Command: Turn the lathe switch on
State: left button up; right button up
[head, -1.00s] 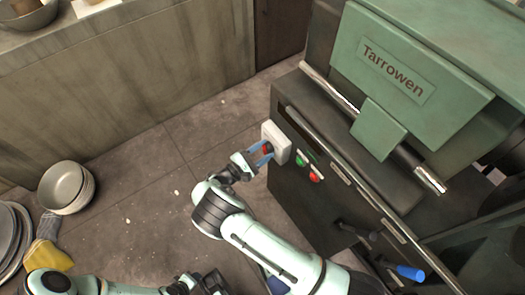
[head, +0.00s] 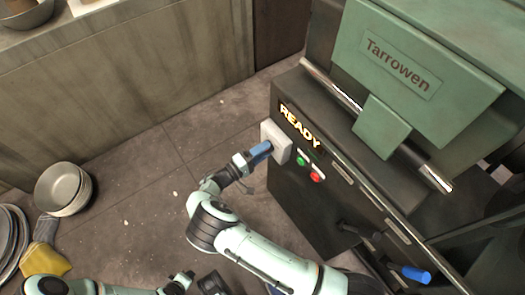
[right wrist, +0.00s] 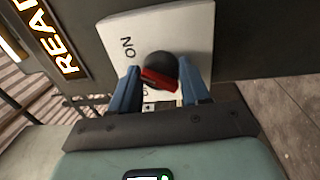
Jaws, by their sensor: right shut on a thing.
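The lathe switch is a white box (head: 277,137) on the dark front panel of the green lathe. In the right wrist view its plate (right wrist: 185,30) carries the word ON, and its round black knob with a red lever (right wrist: 160,75) sits between my blue fingers. My right gripper (head: 262,150) is shut on this switch lever; the fingers hide it in the head view. A display (head: 300,125) above the switch is lit and reads READY. My left gripper (head: 195,284) is low at the bottom edge, away from the lathe; its jaw opening is unclear.
A green button (head: 301,160) and a red button (head: 315,177) sit right of the switch. A blue-handled lever (head: 415,274) sticks out lower right. Open floor lies between.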

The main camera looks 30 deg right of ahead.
jog(key=shift+a+f+m, duration=0.1)
jog(key=shift+f+m, duration=0.05)
jog(key=shift+m, duration=1.05)
jog(key=o, duration=1)
jog(key=a, duration=0.9)
jog(key=s+a+f, duration=0.1)
jog(key=a, duration=0.3)
jog(key=shift+a+b, duration=0.15)
jog(key=shift+b, duration=0.2)
jog(key=shift+r, duration=0.2)
